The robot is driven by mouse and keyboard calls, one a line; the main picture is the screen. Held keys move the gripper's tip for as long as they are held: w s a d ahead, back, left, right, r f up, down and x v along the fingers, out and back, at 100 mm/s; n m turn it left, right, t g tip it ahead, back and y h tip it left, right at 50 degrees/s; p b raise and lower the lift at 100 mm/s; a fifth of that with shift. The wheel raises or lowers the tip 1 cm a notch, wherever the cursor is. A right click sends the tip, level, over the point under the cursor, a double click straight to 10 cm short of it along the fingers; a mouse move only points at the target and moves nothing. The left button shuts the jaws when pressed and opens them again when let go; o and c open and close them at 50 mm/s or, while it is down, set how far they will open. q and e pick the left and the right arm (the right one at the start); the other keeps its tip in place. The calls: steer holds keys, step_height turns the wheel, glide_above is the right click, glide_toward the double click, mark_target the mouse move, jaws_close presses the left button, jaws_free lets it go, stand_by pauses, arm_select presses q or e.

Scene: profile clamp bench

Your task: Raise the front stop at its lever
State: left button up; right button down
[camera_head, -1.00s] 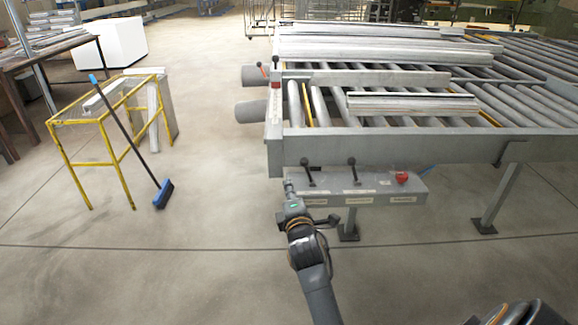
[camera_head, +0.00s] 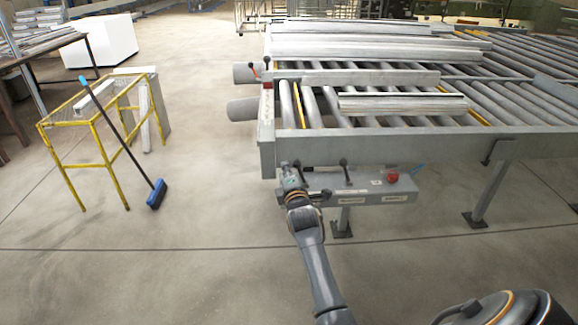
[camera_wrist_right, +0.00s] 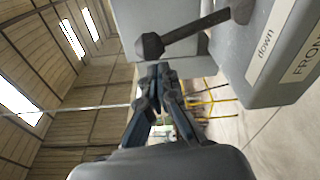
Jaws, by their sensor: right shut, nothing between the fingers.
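The grey control box (camera_head: 370,187) hangs under the near edge of the roller table. Its left lever (camera_head: 297,165), dark with a round knob, is partly hidden by my right gripper (camera_head: 289,174). In the right wrist view the lever (camera_wrist_right: 190,34) has its black knob just beyond the fingertips (camera_wrist_right: 158,70). The fingers are shut and empty, and I cannot tell whether they touch the knob. The box (camera_wrist_right: 282,60) there carries labels reading "down" and "FRONT". My left gripper is not in view.
A second lever (camera_head: 345,170) and a red button (camera_head: 392,176) sit to the right on the box. The roller table (camera_head: 420,143) overhangs it, carrying metal profiles (camera_head: 400,103).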

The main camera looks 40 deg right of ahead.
mark_target(297, 164)
steer(key=shift+s+d+r, duration=0.15)
steer(key=shift+s+d, duration=0.1)
steer(key=shift+s, duration=0.05)
steer(key=shift+s+d+r+m, duration=0.2)
steer(key=shift+d+m, duration=0.1)
steer(key=shift+m, duration=0.2)
steer(key=shift+s+d+p, duration=0.1)
steer(key=shift+d+p, duration=0.1)
steer(key=shift+p, duration=0.15)
steer(key=shift+s+d+r+m+t, duration=0.2)
steer(key=shift+d+m, duration=0.1)
steer(key=shift+m, duration=0.25)
steer(key=shift+s+d+r+m+t, duration=0.15)
steer(key=shift+d+m, duration=0.15)
steer(key=shift+m, duration=0.25)
steer(key=shift+s+d+r+m+p, duration=0.15)
steer(key=shift+s+d+m+p, duration=0.2)
steer(key=shift+d+m, duration=0.35)
steer(key=shift+s+d+m+h, duration=0.2)
steer(key=shift+s+d+m, duration=0.2)
steer(key=shift+m, duration=0.55)
steer(key=shift+s+d+m+h, duration=0.25)
steer(key=shift+d+m, duration=0.25)
steer(key=shift+m, duration=0.45)
